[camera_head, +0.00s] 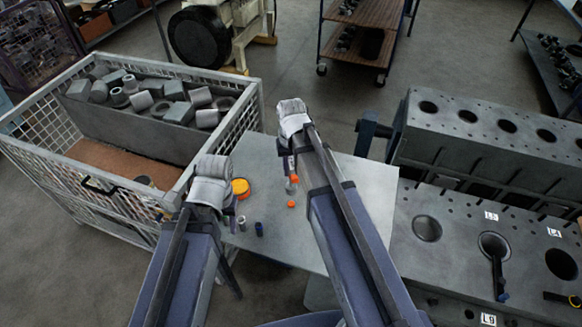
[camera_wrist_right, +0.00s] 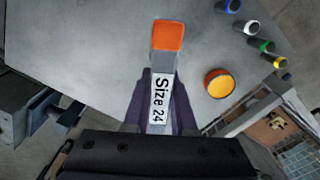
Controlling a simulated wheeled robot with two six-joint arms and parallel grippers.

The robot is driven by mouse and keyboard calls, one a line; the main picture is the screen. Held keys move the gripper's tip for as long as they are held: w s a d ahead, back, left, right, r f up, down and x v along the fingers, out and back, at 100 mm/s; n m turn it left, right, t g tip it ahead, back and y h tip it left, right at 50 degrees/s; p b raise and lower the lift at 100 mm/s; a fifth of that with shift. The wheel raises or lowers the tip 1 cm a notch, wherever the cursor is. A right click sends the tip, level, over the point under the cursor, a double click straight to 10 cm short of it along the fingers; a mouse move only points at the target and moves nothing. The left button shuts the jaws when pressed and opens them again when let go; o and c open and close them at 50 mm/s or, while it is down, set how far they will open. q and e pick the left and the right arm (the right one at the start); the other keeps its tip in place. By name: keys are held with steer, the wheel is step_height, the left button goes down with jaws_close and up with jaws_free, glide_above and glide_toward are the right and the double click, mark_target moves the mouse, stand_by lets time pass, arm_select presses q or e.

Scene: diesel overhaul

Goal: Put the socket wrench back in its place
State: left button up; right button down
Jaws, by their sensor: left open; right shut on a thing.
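My right gripper (camera_head: 291,160) is shut on a grey bar with an orange end, above the grey table. In the right wrist view the bar carries a white label reading "Size 24" (camera_wrist_right: 160,100) and its orange end (camera_wrist_right: 167,36) points away from the fingers. I take this bar for the socket wrench; most of it is hidden by the gripper in the head view. My left gripper (camera_head: 226,208) is open over the table's left part, its fingers partly hidden by its wrist. I cannot tell which spot is the wrench's place.
A mesh crate (camera_head: 150,200) of metal parts stands left. Engine blocks (camera_head: 460,225) with bores stand right.

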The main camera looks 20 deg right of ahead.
mark_target(291, 186)
arm_select(q)
step_height(291, 186, down, 6)
steer(key=b, duration=0.5)
steer(key=shift+f+b, duration=0.25)
steer(key=shift+b, duration=0.15)
arm_select(e)
step_height(291, 186, down, 6)
steer(key=shift+f, duration=0.2)
arm_select(q)
steer(key=shift+f, duration=0.1)
arm_select(e)
steer(key=shift+f, duration=0.1)
steer(key=shift+f+b, duration=1.1)
steer(key=shift+b, duration=0.05)
steer(key=shift+c, duration=0.4)
jaws_free()
steer(key=shift+r, duration=0.1)
arm_select(q)
step_height(291, 186, down, 2)
arm_select(e)
steer(key=shift+r, duration=0.1)
step_height(291, 186, up, 9)
steer(key=p, duration=0.9)
arm_select(q)
step_height(291, 186, up, 9)
arm_select(e)
steer(key=shift+f, duration=0.2)
